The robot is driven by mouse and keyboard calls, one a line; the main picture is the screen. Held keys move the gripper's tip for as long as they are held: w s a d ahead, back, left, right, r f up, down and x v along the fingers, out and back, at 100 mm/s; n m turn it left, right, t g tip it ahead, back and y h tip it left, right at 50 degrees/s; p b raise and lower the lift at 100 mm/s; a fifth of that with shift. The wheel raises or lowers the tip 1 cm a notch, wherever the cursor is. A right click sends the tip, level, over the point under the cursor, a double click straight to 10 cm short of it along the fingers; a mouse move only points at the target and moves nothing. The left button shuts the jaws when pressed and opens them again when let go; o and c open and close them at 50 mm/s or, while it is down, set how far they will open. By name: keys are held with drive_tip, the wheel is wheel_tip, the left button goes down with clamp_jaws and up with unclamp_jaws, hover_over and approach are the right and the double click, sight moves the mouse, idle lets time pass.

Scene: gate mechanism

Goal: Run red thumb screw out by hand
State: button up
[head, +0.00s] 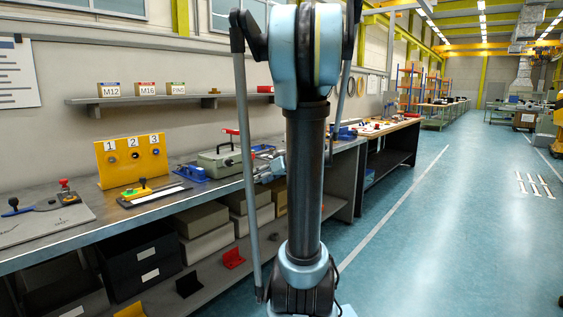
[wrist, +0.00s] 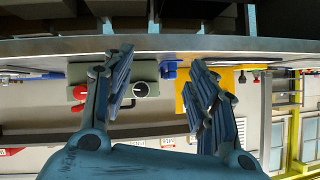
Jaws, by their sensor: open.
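A small red knob (head: 64,185), which looks like the red thumb screw, stands upright on a grey plate (head: 45,222) at the left end of the bench in the head view. A black-knobbed lever (head: 14,203) lies on the same plate. In the upside-down wrist view a small red knob (wrist: 256,78) shows right of the yellow panel, probably the same one. My gripper (wrist: 163,78) is open and empty in the wrist view, its fingers apart and pointing toward the bench, touching nothing visible. My gripper is out of the head view; only my arm shows there.
The bench (head: 165,207) also carries a yellow panel (head: 115,173) numbered 1 to 3, a plate with a green knob (head: 134,191), blue parts (head: 192,173) and a grey-green box (head: 217,161) with a red handle. Bins stand below.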

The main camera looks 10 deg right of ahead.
sight(253, 157)
drive_tip(key=w+d+r+n+t+y, duration=0.1)
drive_tip(key=w+d+r+t, duration=0.35)
drive_tip(key=w+d, duration=0.7)
drive_tip(key=x, duration=1.7)
drive_tip(key=shift+w+a+f, duration=0.15)
